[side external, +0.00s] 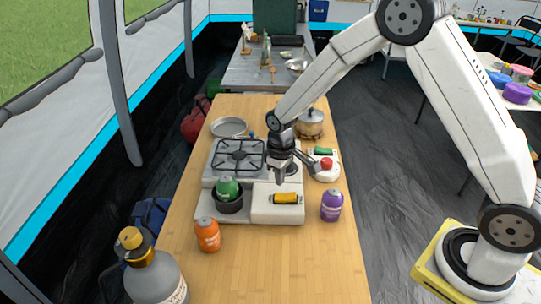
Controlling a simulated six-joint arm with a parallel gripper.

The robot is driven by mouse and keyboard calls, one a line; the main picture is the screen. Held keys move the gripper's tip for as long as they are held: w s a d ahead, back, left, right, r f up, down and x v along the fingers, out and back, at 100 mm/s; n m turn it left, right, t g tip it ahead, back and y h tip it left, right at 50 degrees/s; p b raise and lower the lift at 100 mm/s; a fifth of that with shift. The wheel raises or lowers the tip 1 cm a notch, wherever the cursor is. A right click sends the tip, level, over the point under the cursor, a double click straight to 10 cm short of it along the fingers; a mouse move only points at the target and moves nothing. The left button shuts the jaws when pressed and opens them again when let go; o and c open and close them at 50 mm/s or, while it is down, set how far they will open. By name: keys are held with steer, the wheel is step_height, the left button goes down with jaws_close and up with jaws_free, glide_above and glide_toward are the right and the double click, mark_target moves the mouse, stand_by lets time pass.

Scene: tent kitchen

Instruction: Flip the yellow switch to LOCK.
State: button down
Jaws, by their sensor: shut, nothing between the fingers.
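The yellow switch (286,198) is a small yellow piece with dark ends, set on the front right face of the white camp stove (262,212). Its lettering and setting are too small to read. My gripper (281,180) hangs pointing down just above and behind the yellow switch, apart from it as far as I can tell. Its fingers are shut and empty. A green canister (228,188) stands in a dark round holder at the left of the stove front.
An orange canister (208,235) and a purple canister (331,205) stand either side of the stove. A white device with a red knob (326,163) and a pot (311,123) are at right. A large grey bottle (153,270) is front left. The table's front is clear.

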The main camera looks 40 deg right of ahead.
mark_target(282, 197)
steer(key=shift+r, duration=1.15)
steer(key=s+d+r+m+t, duration=0.1)
steer(key=s+r, duration=0.2)
steer(key=s, duration=0.5)
steer(key=s+d+r+m+t, duration=0.1)
steer(key=s+d+r+m, duration=0.1)
steer(key=s, duration=0.7)
steer(key=shift+d+r+t, duration=0.2)
steer(key=shift+r+t, duration=0.1)
steer(key=shift+r, duration=0.45)
